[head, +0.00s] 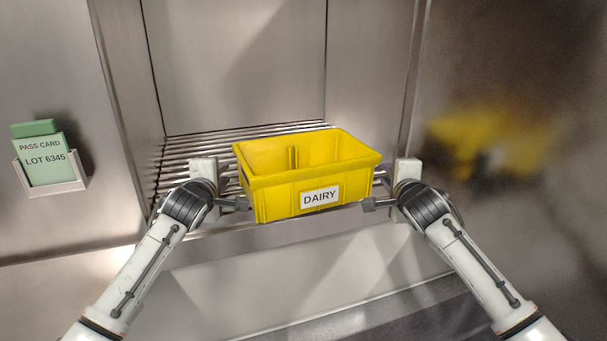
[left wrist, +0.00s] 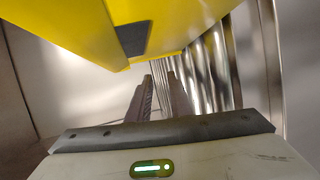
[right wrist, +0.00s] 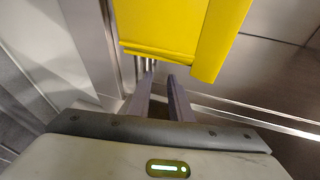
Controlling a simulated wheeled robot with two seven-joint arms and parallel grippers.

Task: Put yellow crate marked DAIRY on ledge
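The yellow crate (head: 273,204) with the white DAIRY label (head: 320,198) is upright and open-topped at the tunnel mouth, over the front end of the rollers. Its interior looks empty and has a divider. Its underside contact is hidden. My left gripper (head: 240,192) is at its left side and my right gripper (head: 373,192) at its right side, both low near the front corners. In the left wrist view the fingers (left wrist: 158,90) are apart near the crate (left wrist: 185,20). In the right wrist view the fingers (right wrist: 160,88) are apart near the crate (right wrist: 165,25), with nothing visible between them.
The roller bed (head: 205,143) runs back between steel tunnel walls (head: 122,80). A pale trough or ledge surface (head: 290,270) lies in front, below the rollers, and looks bare. A green pass card (head: 40,158) sits in a wall holder (head: 70,187) at left.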

